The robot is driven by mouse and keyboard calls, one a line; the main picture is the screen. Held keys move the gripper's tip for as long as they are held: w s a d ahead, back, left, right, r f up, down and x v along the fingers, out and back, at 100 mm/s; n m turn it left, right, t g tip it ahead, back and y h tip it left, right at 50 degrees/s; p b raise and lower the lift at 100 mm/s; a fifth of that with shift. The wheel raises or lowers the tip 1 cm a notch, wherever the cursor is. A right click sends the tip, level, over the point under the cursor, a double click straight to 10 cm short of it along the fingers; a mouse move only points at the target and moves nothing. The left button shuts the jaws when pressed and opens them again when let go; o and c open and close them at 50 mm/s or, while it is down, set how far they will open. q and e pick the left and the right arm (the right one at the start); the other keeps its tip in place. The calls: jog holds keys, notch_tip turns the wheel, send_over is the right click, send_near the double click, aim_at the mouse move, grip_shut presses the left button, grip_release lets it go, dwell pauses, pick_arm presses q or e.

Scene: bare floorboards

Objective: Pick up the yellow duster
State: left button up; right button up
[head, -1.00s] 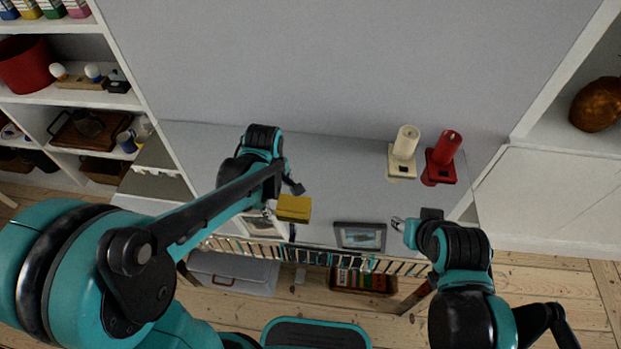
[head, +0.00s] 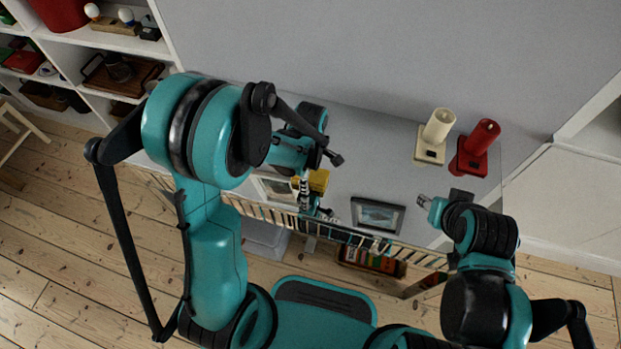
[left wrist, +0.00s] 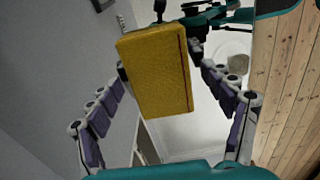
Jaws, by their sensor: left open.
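The yellow duster (head: 319,180) is a small block at the left part of the grey shelf top, partly covered by my left gripper in the head view. My left gripper (head: 313,192) is at the duster. In the left wrist view the duster (left wrist: 157,70) fills the space between the two open fingers (left wrist: 163,76), one on each side. The right finger looks close to its edge; I cannot tell whether either finger touches it. My right gripper (head: 424,201) is over the right part of the shelf, away from the duster; its jaws are too small to read.
A framed picture (head: 377,215) lies right of the duster. A slatted rail (head: 345,236) runs along the front edge. Shelves stand at the left.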

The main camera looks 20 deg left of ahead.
aim_at(313, 176)
pick_arm(q)
jog(key=shift+r, duration=0.1)
jog(key=shift+c, duration=0.4)
jog(key=c, duration=1.1)
jog(key=shift+r+p, duration=0.3)
jog(key=shift+r, duration=0.15)
jog(key=r, duration=0.1)
jog(key=r+p, duration=0.2)
jog(key=r, duration=0.1)
jog(key=shift+s+d, duration=0.25)
jog(key=shift+d, duration=0.15)
jog(key=s+d+r+p, duration=0.1)
jog(key=s+d+r, duration=0.1)
jog(key=d, duration=0.1)
jog(key=s+d+r+p, duration=0.1)
jog(key=d+r, duration=0.1)
jog(key=d, duration=0.1)
jog(key=s+d+r+p, duration=0.1)
jog(key=s+d+r, duration=0.1)
jog(key=d, duration=0.1)
jog(key=shift+s+d, duration=0.1)
jog(key=shift+s, duration=0.25)
